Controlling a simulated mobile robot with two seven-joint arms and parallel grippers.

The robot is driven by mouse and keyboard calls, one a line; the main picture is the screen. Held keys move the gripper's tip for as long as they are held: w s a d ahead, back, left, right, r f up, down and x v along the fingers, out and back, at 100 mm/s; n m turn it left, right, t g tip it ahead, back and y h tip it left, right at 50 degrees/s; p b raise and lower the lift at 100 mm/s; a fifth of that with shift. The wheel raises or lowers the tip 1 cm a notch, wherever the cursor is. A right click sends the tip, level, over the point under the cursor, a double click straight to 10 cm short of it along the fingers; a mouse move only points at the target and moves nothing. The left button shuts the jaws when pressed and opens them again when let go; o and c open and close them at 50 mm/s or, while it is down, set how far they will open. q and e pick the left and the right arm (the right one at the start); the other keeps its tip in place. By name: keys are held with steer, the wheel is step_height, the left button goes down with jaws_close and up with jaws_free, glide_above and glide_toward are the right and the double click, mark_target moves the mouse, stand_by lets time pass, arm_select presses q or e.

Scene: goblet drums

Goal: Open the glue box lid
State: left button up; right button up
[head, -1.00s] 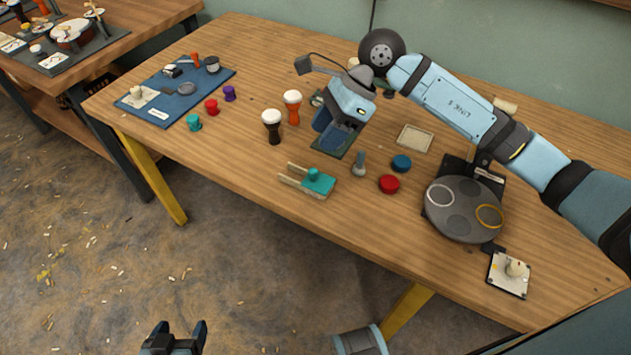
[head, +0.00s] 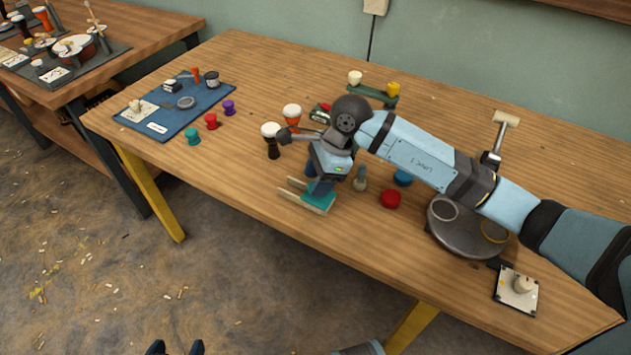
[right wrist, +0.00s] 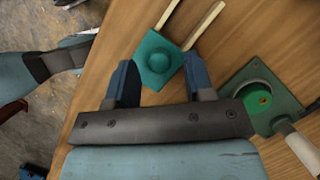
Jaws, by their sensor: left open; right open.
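A teal square piece with a round knob (right wrist: 159,62) sits between two pale wooden rails in the right wrist view; it looks like the glue box lid. In the head view the same teal piece (head: 319,198) is at the table's front middle, partly covered by my right gripper. My right gripper (head: 318,185) is open above it. In the right wrist view its fingers (right wrist: 161,72) are spread either side of the teal piece's near part; I cannot tell whether they touch it. My left gripper (head: 175,348) is open and empty at the bottom edge, away from the table.
A green plate with a round green part (right wrist: 263,103) lies right of the fingers. Goblet drums (head: 271,140) stand left of my right gripper. A red disc (head: 391,198) and a grey turntable (head: 455,240) are to the right. A blue mat (head: 150,125) holds small items.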

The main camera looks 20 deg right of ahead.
steer(key=shift+a+f, duration=0.2)
steer(key=shift+f, duration=0.25)
jaws_close()
steer(key=shift+w+a, duration=0.1)
steer(key=shift+w, duration=0.05)
steer(key=w+a+b, duration=0.2)
steer(key=w+a, duration=0.1)
steer(key=shift+w+a, duration=0.15)
steer(key=shift+w, duration=0.25)
steer(key=shift+w+a, duration=0.25)
arm_select(q)
steer(key=shift+w+d+f, duration=0.1)
steer(key=shift+d+f, duration=0.1)
arm_select(e)
jaws_free()
arm_select(q)
steer(key=shift+a+p, duration=0.15)
steer(key=shift+p, duration=0.35)
arm_select(e)
steer(key=v, duration=1.4)
